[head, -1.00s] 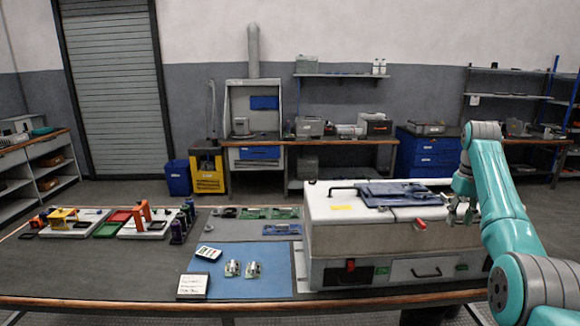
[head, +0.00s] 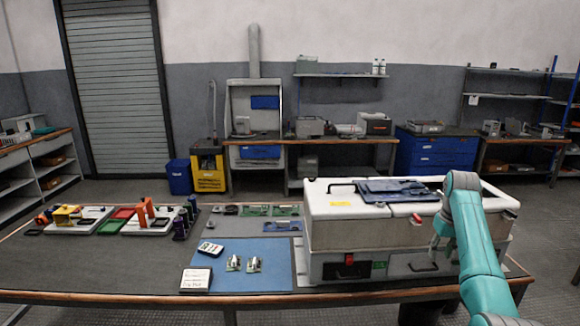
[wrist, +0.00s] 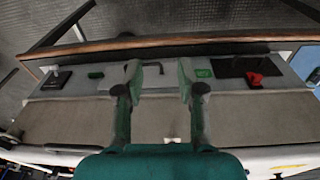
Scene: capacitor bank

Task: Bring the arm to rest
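My teal arm (head: 470,235) reaches up from the lower right of the head view, bends at its elbow, and comes down in front of the large white-and-grey box. My gripper (head: 438,246) hangs by the box's front right side and is partly hidden by the arm. In the wrist view my gripper (wrist: 158,92) has its two fingers well apart with nothing between them. I cannot tell whether the gripper touches the box.
The box (head: 350,235) stands on the right of the workbench (head: 90,270), with a blue item (head: 390,190) on top. A blue mat (head: 240,280) with small boards lies left of it. Coloured fixtures (head: 150,212) stand further left. The bench's front left is clear.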

